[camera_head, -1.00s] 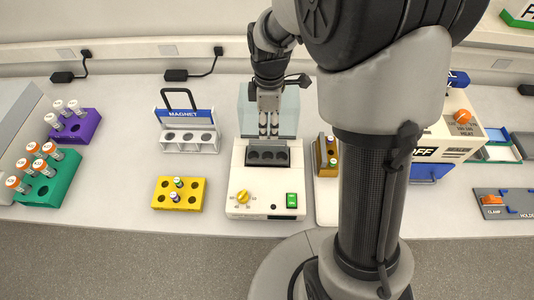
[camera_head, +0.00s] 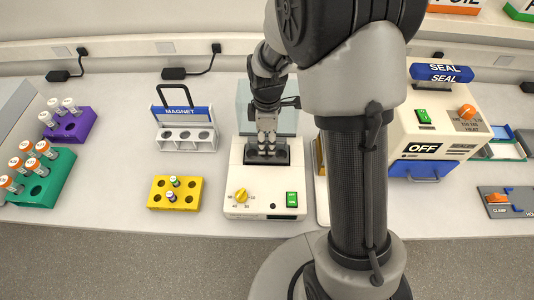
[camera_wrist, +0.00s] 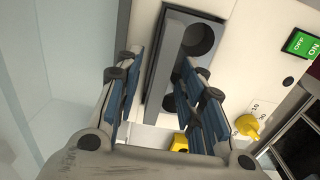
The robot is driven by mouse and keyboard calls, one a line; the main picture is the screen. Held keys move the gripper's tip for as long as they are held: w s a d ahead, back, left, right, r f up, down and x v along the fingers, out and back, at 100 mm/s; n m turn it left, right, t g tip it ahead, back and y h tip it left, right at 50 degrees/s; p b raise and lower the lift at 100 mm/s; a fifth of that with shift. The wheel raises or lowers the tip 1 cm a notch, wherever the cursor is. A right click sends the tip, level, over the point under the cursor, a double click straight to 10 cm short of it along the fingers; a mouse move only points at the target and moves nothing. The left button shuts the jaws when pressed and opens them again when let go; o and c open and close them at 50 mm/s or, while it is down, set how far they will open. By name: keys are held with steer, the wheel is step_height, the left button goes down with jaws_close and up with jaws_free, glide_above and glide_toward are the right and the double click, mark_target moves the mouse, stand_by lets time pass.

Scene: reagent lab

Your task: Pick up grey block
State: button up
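The grey block (camera_head: 284,156), dark with round wells, sits in the top of a white machine (camera_head: 239,180) in the head view. My gripper (camera_head: 267,150) points down and its fingers reach the block there. In the wrist view, the block (camera_wrist: 166,58) lies below and between the fingers of my gripper (camera_wrist: 160,62). The fingers have blue pads and a clear gap between them. The left finger is by the block's left edge, and the right finger covers part of a well. I cannot tell whether either finger touches the block.
A clear raised lid (camera_head: 243,100) stands behind the block. A yellow rack (camera_head: 187,185) and a magnet stand (camera_head: 180,145) are to the left. A sealing machine (camera_head: 440,130) is to the right. The machine has a yellow knob (camera_head: 241,196) and green switch (camera_head: 291,199).

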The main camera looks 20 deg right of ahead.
steer(key=shift+c, duration=0.5)
jaws_close()
steer(key=shift+w, duration=0.1)
stand_by(0.7)
